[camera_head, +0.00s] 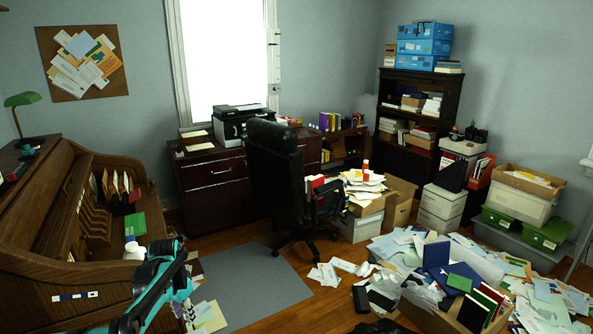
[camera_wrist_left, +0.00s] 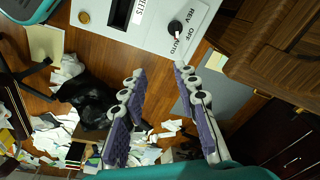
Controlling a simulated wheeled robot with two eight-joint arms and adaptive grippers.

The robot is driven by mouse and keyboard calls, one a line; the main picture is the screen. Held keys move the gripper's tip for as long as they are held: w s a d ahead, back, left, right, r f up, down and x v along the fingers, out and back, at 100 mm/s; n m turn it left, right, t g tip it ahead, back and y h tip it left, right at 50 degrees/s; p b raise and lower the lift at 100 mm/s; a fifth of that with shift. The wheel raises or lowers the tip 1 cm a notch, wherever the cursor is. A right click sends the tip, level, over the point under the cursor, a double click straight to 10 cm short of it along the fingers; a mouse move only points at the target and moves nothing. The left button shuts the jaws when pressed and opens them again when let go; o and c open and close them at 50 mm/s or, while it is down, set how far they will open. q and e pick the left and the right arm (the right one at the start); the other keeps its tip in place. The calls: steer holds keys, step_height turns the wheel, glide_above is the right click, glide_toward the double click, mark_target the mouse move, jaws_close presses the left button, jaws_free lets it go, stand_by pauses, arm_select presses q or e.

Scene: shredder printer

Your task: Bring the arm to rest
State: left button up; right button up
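My left arm (camera_head: 150,285) is teal and black and comes in at the lower left of the head view, beside the wooden roll-top desk. I cannot make out its fingers clearly there. In the left wrist view my left gripper (camera_wrist_left: 160,76) is open, with two purple-padded fingers apart and nothing between them. Beyond its fingertips is a pale machine panel (camera_wrist_left: 150,35) with a dark slot and a black knob (camera_wrist_left: 175,28) beside the words REV, OFF and AUTO. I cannot tell the knob's setting for certain. My right gripper is in neither view.
The roll-top desk (camera_head: 50,235) stands close on the left. A black office chair (camera_head: 275,175) stands beyond a grey mat (camera_head: 250,288). A printer (camera_head: 240,118) sits on a dark cabinet (camera_head: 215,178). Paper piles and boxes (camera_head: 435,310) crowd the right floor.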

arm_select(q)
steer(key=s+d+r+n+t, duration=0.2)
steer(key=s+d+r+t, duration=0.1)
steer(key=s+d+r, duration=0.85)
steer(key=s+d+f+n+t, duration=0.1)
steer(key=s+d+f, duration=0.1)
steer(key=s, duration=0.5)
steer(key=s+d+f+n+t, duration=0.1)
steer(key=s+d+f, duration=0.1)
steer(key=s, duration=0.5)
steer(key=shift+s+d+f+n+t, duration=0.15)
steer(key=shift+d+f+n+t, duration=0.25)
steer(key=shift+f, duration=0.2)
